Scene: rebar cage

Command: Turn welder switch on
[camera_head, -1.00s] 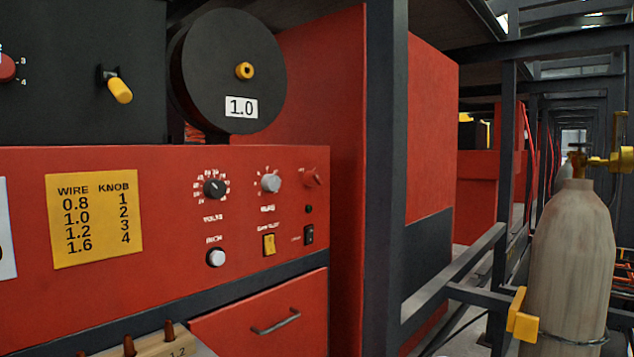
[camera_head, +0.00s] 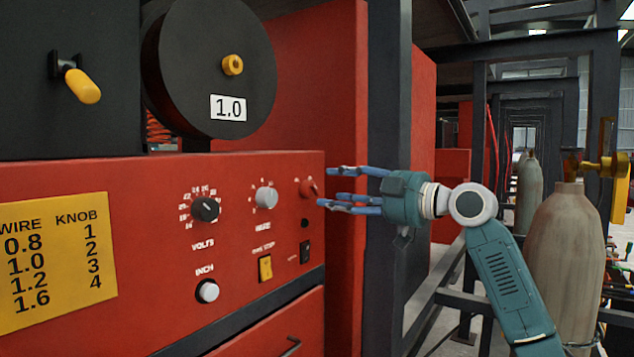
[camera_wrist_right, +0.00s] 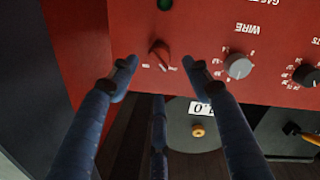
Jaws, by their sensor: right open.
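The welder switch is a small red rotary knob (camera_head: 308,187) at the upper right of the red welder panel (camera_head: 150,200). In the right wrist view, which shows the panel upside down, the red knob (camera_wrist_right: 159,56) has small white marks beside it. My right gripper (camera_head: 329,187) is open and empty, its blue fingers pointing left at the knob from the right. In the wrist view its two side fingertips (camera_wrist_right: 160,72) lie either side of the knob and the third finger lies below. I cannot tell whether any finger touches it. My left gripper is out of view.
The grey WIRE knob (camera_head: 265,197) and black VOLTS knob (camera_head: 205,209) sit left of the switch. A yellow rocker (camera_head: 265,268) and a black rocker (camera_head: 305,251) are below. A dark upright post (camera_head: 390,90) stands behind my right gripper. A gas cylinder (camera_head: 568,250) stands at right.

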